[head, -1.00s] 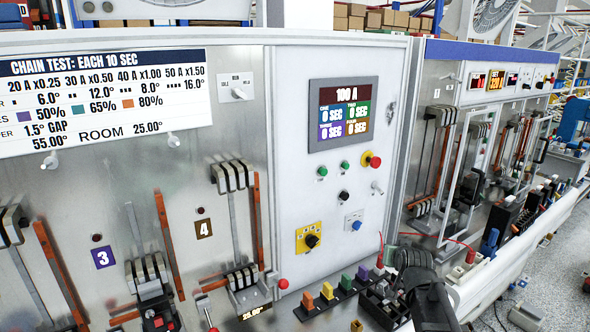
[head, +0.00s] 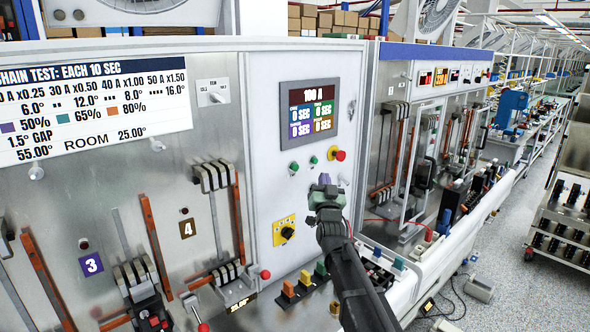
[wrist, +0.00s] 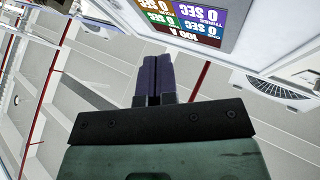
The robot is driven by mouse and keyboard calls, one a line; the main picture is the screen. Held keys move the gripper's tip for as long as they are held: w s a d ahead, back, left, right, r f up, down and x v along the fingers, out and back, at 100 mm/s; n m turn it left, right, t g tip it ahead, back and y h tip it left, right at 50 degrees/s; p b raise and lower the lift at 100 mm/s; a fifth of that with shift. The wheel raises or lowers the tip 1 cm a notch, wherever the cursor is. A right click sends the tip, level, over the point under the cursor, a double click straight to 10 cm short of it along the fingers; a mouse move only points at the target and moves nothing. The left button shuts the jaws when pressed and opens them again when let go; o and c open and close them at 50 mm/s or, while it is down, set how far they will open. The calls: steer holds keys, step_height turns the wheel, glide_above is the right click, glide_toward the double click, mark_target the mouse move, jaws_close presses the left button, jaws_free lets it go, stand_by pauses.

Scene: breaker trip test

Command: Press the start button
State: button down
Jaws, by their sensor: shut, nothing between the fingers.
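The white control panel carries two small green buttons, the left one (head: 294,167) and the right one (head: 314,161). I cannot read which is the start button. A red mushroom button on a yellow ring (head: 340,155) is at their right. My gripper (head: 325,179) is raised in front of the panel, just below the right green button in the picture. Its purple fingers are shut and empty; they also show in the wrist view (wrist: 153,76). I cannot tell its gap to the panel. The gripper and arm hide part of the panel's lower controls.
A display (head: 309,113) reading 100 A sits above the buttons, and shows upside down in the wrist view (wrist: 185,20). A yellow-plated rotary switch (head: 286,231) is lower left. Coloured blocks (head: 305,281) stand on the ledge below. Breaker bays flank the panel.

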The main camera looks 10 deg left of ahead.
steer(key=w+a, duration=0.6)
steer(key=shift+a, duration=0.35)
stand_by(1.9)
steer(key=shift+w+a, duration=0.2)
steer(key=shift+a, duration=0.1)
steer(key=shift+w+a, duration=0.3)
steer(key=shift+a, duration=0.1)
stand_by(0.7)
steer(key=shift+d, duration=0.1)
steer(key=shift+s+d, duration=0.55)
steer(key=shift+d, duration=0.05)
steer(key=shift+s+d, duration=0.1)
steer(key=s+d, duration=0.3)
steer(key=shift+d, duration=0.3)
stand_by(0.4)
